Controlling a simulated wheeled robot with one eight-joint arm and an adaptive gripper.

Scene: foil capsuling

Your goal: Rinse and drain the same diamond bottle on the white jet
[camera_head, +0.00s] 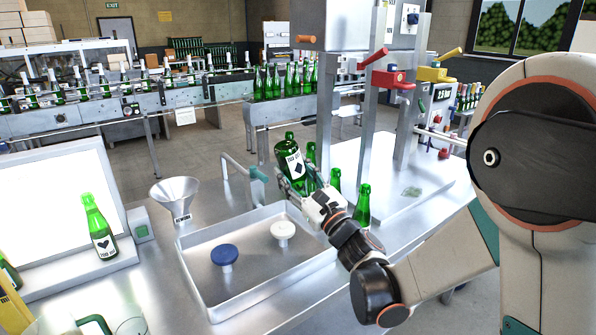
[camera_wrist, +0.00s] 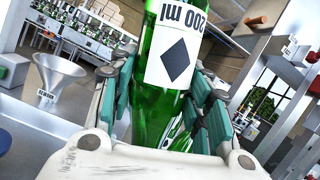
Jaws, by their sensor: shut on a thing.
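My gripper (camera_head: 306,188) is shut on a green bottle (camera_head: 290,144). In the wrist view the bottle (camera_wrist: 165,62) stands between the teal finger pads, and its label bears a dark diamond and upside-down "200 ml" lettering. The bottle is turned base up and somewhat tilted; its neck end is largely hidden by the gripper. The white jet (camera_head: 283,230) stands in the shallow metal basin (camera_head: 186,262), lower than the bottle and apart from it. The blue jet (camera_head: 224,255) is to its left.
A metal funnel (camera_head: 176,194) stands left of the basin. A bent pipe with a teal end (camera_head: 258,174) rises behind the basin. Several green bottles (camera_head: 363,205) stand close to my gripper's right. A bottle (camera_head: 98,228) stands before the lit panel (camera_head: 58,205).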

